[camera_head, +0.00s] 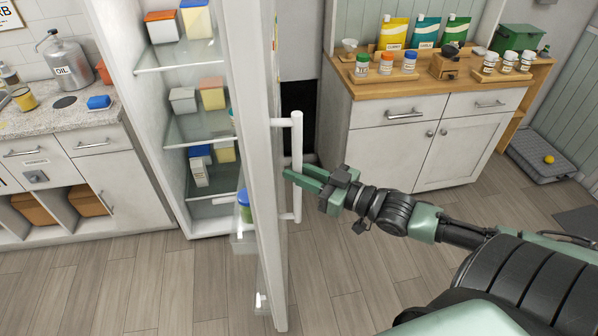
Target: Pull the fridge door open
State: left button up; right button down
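The white fridge door (257,150) stands open and is seen nearly edge-on, swung out toward me from the fridge body (121,75). Its vertical white bar handle (297,140) is on the face to the right. My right gripper (294,174) reaches in from the right at the handle's middle. Its green fingers lie on either side of the bar and look closed on it; the exact contact is small. The fridge's glass shelves (200,127) with boxes and cartons are exposed. My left gripper is out of view.
A white cabinet (385,150) with a wooden top, jars and pouches stands behind right. A grey tray (540,158) lies at far right. Wooden floor (150,285) in front is clear.

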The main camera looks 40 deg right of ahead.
jog(key=c, duration=1.4)
grip_release()
jog(key=shift+r, duration=0.15)
jog(key=shift+o, duration=0.5)
jog(key=shift+w, duration=0.15)
jog(key=v, duration=0.8)
jog(key=shift+w, duration=0.1)
